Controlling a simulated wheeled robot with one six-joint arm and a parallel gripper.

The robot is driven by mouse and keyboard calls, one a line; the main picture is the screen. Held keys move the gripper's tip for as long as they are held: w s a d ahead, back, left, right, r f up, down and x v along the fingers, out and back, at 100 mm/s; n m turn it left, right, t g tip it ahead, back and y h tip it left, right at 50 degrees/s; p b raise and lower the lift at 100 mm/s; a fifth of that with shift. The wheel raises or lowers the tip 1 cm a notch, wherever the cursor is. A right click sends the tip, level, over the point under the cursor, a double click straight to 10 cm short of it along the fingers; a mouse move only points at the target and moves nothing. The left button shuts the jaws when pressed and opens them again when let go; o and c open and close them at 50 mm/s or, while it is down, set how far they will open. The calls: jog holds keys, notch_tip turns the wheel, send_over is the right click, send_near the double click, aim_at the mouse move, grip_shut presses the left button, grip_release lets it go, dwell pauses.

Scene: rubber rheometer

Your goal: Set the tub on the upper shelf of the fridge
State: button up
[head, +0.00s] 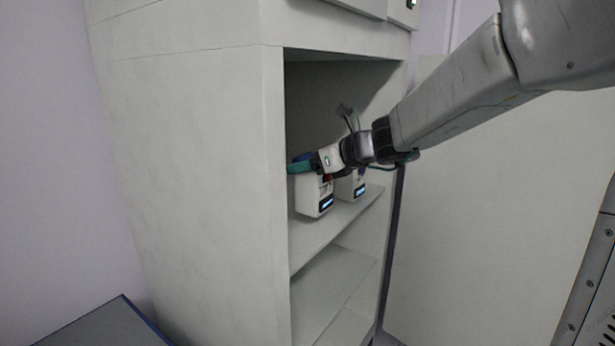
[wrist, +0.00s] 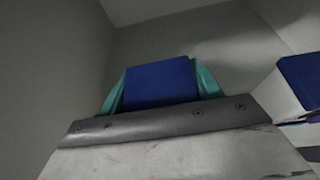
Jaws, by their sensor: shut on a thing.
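A white tub (head: 313,197) with a blue lid (wrist: 160,82) is inside the open fridge (head: 190,170), at the upper shelf (head: 325,225). My gripper (head: 303,165) reaches in from the right. Its teal fingers are shut on the tub, one on each side of the blue lid in the wrist view. The tub looks upright. I cannot tell whether its base touches the shelf or hangs just above it. The tub's far side is hidden.
A second white tub (head: 350,186) with a blue lid (wrist: 300,79) stands on the same shelf, just right of the held one. A lower shelf (head: 335,285) is bare where visible. The fridge's open door (head: 480,220) stands to the right, beneath my arm.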

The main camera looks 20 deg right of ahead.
jog(key=shift+w+d, duration=0.3)
jog(key=shift+w, duration=0.65)
jog(key=shift+f, duration=1.8)
jog(key=shift+f, duration=0.1)
jog(key=o, duration=1.1)
jog(key=shift+f, duration=0.1)
jog(key=shift+o, duration=0.2)
